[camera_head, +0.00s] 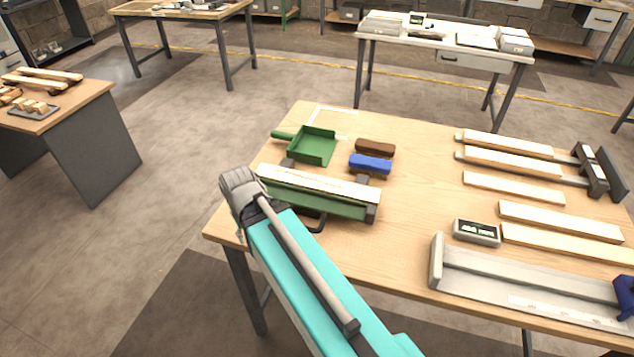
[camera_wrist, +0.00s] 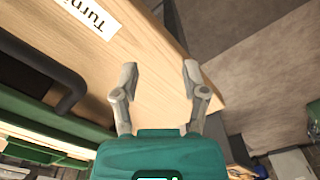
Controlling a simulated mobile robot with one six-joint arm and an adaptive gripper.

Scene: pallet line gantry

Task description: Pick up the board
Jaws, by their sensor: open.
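A pale board (camera_head: 320,183) lies along a green fixture (camera_head: 325,203) at the left of the wooden table. Other pale boards are at the right: two on a dark-ended rack (camera_head: 508,145), (camera_head: 512,161), one loose in front of it (camera_head: 513,188), and two nearer the front right (camera_head: 560,220), (camera_head: 565,242). I cannot tell which one the task names. My gripper (camera_wrist: 160,72) is open and empty in the wrist view, with bare table top and the table's corner beyond its fingers.
A green dustpan (camera_head: 313,146), a blue block (camera_head: 370,163) and a brown brush-like block (camera_head: 375,148) lie behind the fixture. A grey long tray (camera_head: 520,285) and a small display (camera_head: 476,232) are at the front right. The table's middle is clear.

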